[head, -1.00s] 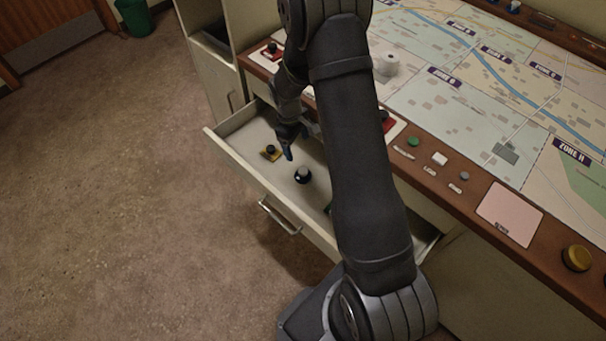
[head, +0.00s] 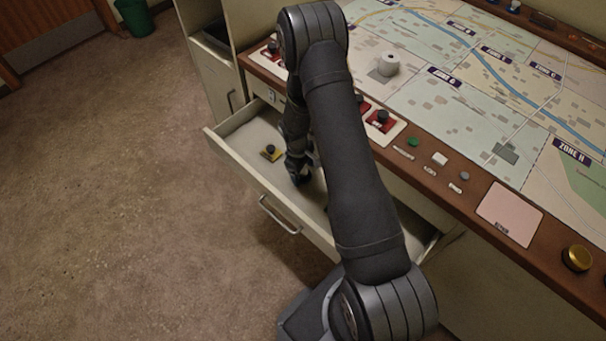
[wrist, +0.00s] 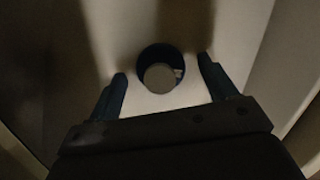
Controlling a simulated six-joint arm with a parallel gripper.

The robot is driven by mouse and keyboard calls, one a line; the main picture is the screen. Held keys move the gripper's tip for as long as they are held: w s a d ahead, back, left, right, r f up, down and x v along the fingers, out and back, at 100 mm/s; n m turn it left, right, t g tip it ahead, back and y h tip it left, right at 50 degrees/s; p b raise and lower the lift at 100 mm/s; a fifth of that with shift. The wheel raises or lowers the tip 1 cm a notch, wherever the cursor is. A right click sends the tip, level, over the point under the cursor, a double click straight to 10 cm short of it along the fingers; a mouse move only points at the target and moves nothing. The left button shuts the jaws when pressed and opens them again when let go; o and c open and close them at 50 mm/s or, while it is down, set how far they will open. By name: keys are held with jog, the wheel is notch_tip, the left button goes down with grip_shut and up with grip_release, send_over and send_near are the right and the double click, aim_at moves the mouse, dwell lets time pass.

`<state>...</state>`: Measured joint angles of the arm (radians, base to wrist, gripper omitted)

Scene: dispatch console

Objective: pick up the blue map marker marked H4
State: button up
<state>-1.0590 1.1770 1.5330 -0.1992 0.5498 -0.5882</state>
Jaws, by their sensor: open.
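A round marker with a dark blue rim and a paler round knob (wrist: 160,70) stands on the drawer floor in the wrist view. A small pale label shows on its right side, too small to read. My gripper (head: 300,177) is low inside the open drawer (head: 228,155) and hides this marker in the head view. In the wrist view my gripper (wrist: 162,80) is open, with one finger on each side of the marker and a gap on both sides. I cannot tell how far the fingertips are above the drawer floor.
A yellow marker with a dark knob (head: 271,153) lies in the drawer, left of my gripper. The drawer's front wall with its handle (head: 280,215) and the console edge above bound the room.

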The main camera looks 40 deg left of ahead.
jog(key=shift+f, duration=0.25)
jog(key=c, duration=1.1)
jog(key=shift+r, duration=0.15)
